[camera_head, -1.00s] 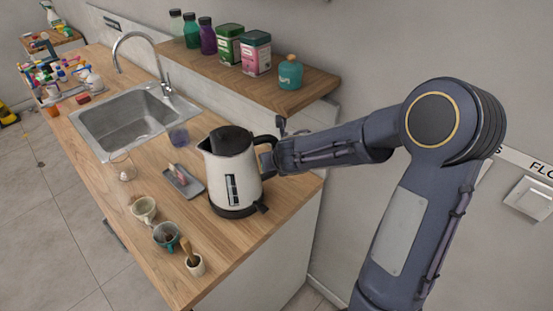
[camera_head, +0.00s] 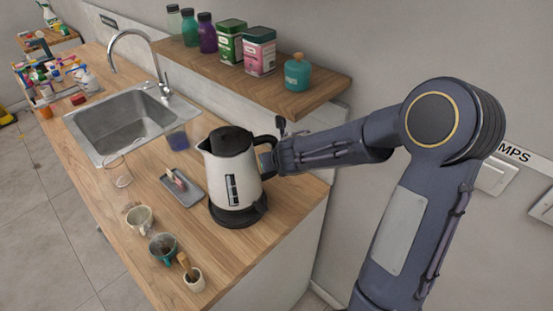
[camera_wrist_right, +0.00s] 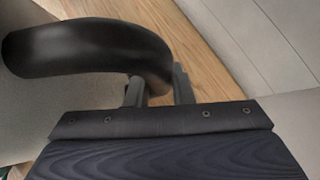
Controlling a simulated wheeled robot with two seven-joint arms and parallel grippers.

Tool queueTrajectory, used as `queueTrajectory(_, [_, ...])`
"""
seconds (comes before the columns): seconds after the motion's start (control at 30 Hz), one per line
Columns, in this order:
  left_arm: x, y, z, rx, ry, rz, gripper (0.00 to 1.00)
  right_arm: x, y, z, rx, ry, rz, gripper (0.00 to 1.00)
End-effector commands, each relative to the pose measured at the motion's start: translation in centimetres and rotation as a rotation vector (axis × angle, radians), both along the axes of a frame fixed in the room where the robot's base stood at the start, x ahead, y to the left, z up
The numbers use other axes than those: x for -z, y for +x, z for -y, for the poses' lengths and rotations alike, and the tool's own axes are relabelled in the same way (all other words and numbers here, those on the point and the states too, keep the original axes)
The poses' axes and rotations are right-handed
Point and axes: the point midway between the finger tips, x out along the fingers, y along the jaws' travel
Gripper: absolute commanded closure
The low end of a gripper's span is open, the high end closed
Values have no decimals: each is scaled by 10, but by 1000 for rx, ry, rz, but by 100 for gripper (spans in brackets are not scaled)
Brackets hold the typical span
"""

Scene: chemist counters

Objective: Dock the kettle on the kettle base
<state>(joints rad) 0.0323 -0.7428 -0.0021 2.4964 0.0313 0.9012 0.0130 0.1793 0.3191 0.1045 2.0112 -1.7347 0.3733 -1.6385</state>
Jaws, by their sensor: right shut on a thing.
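The white kettle (camera_head: 231,178) with a black lid and black handle stands upright near the counter's right end in the head view. The black kettle base (camera_head: 246,218) shows directly under it, its rim just past the kettle's black bottom. I cannot tell whether the kettle is fully seated or slightly above. My right gripper (camera_head: 268,160) is shut on the kettle's handle from the right. In the right wrist view, the handle (camera_wrist_right: 95,50) curves down to the two fingers of my right gripper (camera_wrist_right: 158,88). My left gripper is out of view.
A wooden shelf (camera_head: 311,102) with jars overhangs behind. The sink (camera_head: 128,128) is at left.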

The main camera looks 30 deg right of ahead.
Motion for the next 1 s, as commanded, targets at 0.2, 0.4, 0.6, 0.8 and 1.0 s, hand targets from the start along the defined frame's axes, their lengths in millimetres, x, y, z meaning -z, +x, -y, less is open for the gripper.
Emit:
queueTrajectory(0.2, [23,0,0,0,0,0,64,22,1,-1,1,4,7,100])
queueTrajectory(0.4, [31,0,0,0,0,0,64,30,1,-1,0,4,8,100])
queueTrajectory(0.6, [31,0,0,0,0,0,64,30,2,-1,0,4,8,100])
queueTrajectory(0.8, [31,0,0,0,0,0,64,29,1,-1,0,4,8,100])
queueTrajectory(1.0, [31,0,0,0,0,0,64,30,1,-1,0,4,8,100])
